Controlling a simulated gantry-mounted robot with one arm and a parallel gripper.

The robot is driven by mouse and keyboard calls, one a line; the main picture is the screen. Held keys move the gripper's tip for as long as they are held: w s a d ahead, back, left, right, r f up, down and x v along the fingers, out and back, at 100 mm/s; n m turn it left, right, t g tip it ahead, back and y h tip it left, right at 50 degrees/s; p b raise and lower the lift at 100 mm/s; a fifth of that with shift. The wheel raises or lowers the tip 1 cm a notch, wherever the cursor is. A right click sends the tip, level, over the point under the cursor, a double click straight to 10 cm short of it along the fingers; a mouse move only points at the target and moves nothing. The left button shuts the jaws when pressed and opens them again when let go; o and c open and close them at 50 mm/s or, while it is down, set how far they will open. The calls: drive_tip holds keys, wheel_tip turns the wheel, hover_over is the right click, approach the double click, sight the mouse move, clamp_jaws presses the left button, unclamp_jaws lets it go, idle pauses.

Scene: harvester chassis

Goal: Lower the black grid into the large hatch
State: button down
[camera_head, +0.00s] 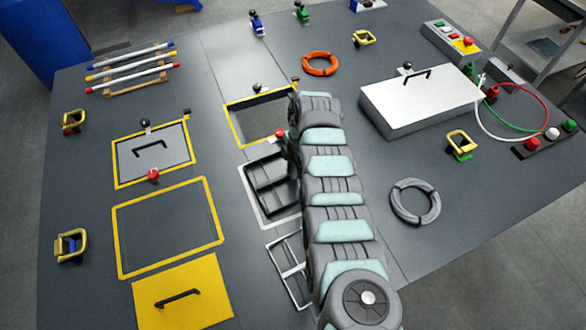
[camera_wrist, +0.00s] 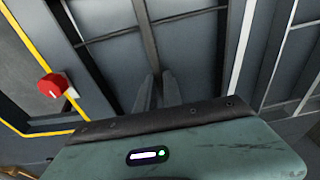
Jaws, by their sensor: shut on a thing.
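The black grid (camera_head: 256,187), a dark frame with crossbars, is in the middle of the deck in the head view. It lies over or just above a white-outlined rectangle; its exact height is unclear. Its bars also show in the wrist view (camera_wrist: 147,35). My gripper (camera_wrist: 157,88) is shut on a dark bar of the grid; in the head view my arm hides it. The large hatch cannot be identified for certain. A yellow-edged dark opening (camera_head: 232,125) lies beyond the grid, and a larger yellow-outlined rectangle (camera_head: 118,240) lies to its left.
A red knob (camera_head: 280,133) stands between the grid and the yellow-edged opening; it also shows in the wrist view (camera_wrist: 52,87). A pale frame (camera_head: 276,258) lies nearer. A yellow handled panel (camera_head: 205,275) and grey handled panel (camera_head: 135,165) lie left. A white box (camera_head: 415,110) stands right.

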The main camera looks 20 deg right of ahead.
drive_tip(key=shift+w+r+p, duration=0.1)
drive_tip(key=shift+r+p, duration=1.7)
drive_tip(key=shift+r, duration=1.15)
